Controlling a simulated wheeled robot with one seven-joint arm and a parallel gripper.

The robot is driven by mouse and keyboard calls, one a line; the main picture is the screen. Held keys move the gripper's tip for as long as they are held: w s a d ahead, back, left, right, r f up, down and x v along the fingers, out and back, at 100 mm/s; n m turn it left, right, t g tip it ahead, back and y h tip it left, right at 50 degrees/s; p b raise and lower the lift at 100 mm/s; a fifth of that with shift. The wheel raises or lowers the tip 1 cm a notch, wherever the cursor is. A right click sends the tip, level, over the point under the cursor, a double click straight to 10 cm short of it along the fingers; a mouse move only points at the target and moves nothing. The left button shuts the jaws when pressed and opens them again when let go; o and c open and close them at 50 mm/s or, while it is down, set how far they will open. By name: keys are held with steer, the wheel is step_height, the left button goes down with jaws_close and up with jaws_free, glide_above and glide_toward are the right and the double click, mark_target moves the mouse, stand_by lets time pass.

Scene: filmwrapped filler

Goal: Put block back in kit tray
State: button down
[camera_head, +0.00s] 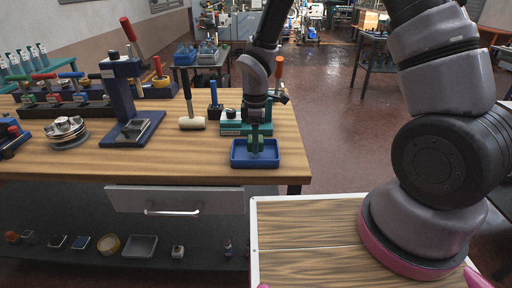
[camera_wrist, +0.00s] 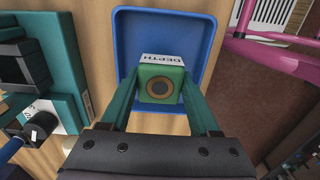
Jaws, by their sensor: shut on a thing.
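My gripper (camera_head: 256,138) is shut on a green block (camera_wrist: 161,90), with one teal finger on each side of it. The block has a dark round recess ringed in tan on the face towards the wrist camera, and a white label reading "DEPTH" beside it. The block is over the blue tray (camera_wrist: 204,31), within its outline in the wrist view. The shallow blue tray (camera_head: 254,163) sits near the bench's right front corner in the head view. I cannot tell whether the block touches the tray's floor.
A teal case (camera_head: 233,127) stands just behind the blue tray; its dark slot shows in the wrist view (camera_wrist: 22,65). A mallet (camera_head: 191,123) and a blue press (camera_head: 124,95) stand to the left. The wooden bench top (camera_head: 200,152) is bare in front of the mallet.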

steer(key=shift+f, duration=1.3)
steer(key=shift+f, duration=0.15)
steer(key=shift+c, duration=0.6)
jaws_free()
